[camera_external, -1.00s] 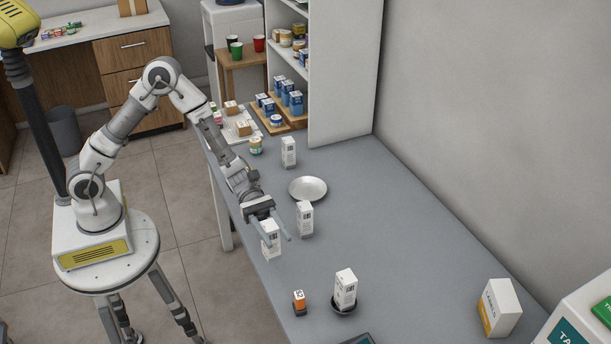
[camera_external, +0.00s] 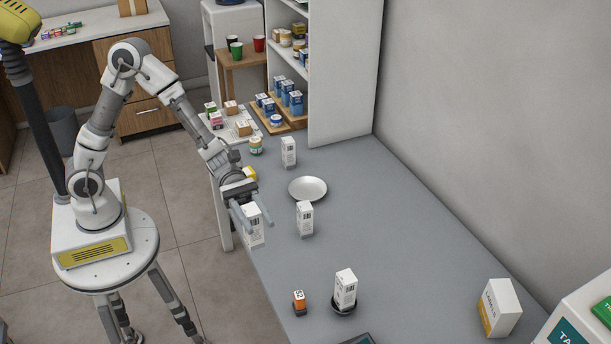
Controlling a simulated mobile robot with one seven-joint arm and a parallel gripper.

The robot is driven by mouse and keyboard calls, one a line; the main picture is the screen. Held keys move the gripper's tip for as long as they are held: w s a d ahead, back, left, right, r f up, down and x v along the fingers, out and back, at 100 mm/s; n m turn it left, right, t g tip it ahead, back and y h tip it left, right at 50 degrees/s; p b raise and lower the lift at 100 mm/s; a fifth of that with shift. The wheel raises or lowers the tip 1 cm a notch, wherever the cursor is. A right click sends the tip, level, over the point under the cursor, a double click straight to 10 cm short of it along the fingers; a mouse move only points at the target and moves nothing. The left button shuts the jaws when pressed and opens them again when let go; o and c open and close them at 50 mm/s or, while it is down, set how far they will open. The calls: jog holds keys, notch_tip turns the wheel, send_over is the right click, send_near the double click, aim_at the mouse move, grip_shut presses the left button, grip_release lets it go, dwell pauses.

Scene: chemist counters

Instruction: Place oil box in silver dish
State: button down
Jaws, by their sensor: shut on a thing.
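My gripper (camera_external: 253,219) is shut on a white box (camera_external: 255,237) with dark print, held upright between the fingers near the counter's left edge. Its label is too small to read, so I cannot tell by print that it is the oil box. The silver dish (camera_external: 308,188) is a round, shallow, empty plate on the grey counter, to the right of and beyond my gripper. Similar white boxes stand in front of the dish (camera_external: 305,219), behind it (camera_external: 289,152), and in a small dark bowl (camera_external: 345,289) nearer the camera.
An orange-and-white box (camera_external: 299,301) stands left of the dark bowl (camera_external: 344,308). A yellow item (camera_external: 250,174) sits just behind my gripper, and a small jar (camera_external: 256,146) farther back. A larger white-and-yellow box (camera_external: 499,308) is at right. The counter's right middle is clear.

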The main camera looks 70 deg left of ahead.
jog(key=w+a+n+t+y+b, duration=0.5)
jog(key=w+a+n+t, duration=0.5)
jog(key=w+a, duration=1.15)
jog(key=w+a+f+m+b, duration=0.1)
jog(key=w+a+f, duration=0.2)
jog(key=f, duration=0.5)
jog(key=w+a+f+t+b, duration=0.1)
jog(key=w+a+f, duration=0.3)
jog(key=f, duration=0.4)
jog(key=shift+a+m+t+b, duration=0.3)
jog(key=shift+a+m+b, duration=0.1)
jog(key=shift+a, duration=0.3)
jog(key=shift+f, duration=0.2)
jog(key=shift+c, duration=2.2)
grip_release()
